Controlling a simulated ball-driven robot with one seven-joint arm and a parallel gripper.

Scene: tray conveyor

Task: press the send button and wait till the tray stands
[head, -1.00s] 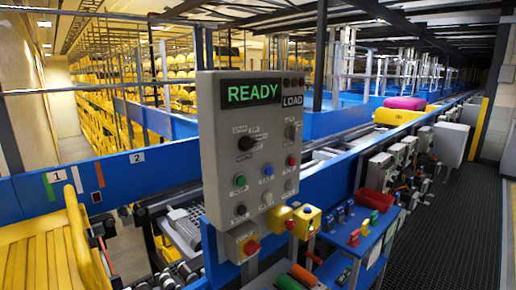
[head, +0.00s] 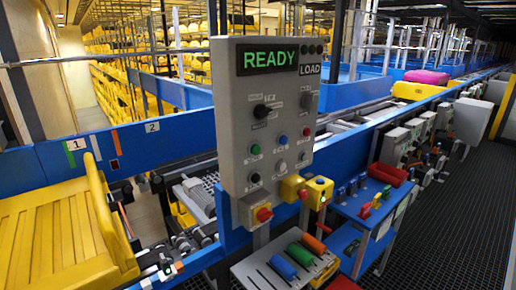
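The grey control panel (head: 228,120) stands upright at the centre. Its green display (head: 267,57) reads READY, with a LOAD plate (head: 310,69) beside it. Lower down are a green button (head: 255,149), a blue button (head: 283,140), a red button (head: 306,131) and black and grey ones. Their labels are too small to read, so I cannot tell which is the send button. A yellow tray (head: 50,240) lies at the left on the conveyor, near the plate marked 1 (head: 74,145); its left part is cut off. My gripper is not in view.
Blue conveyor rails (head: 190,140) run behind. A yellow tray with a pink load (head: 427,77) is far right. The dark floor (head: 450,230) at right is clear.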

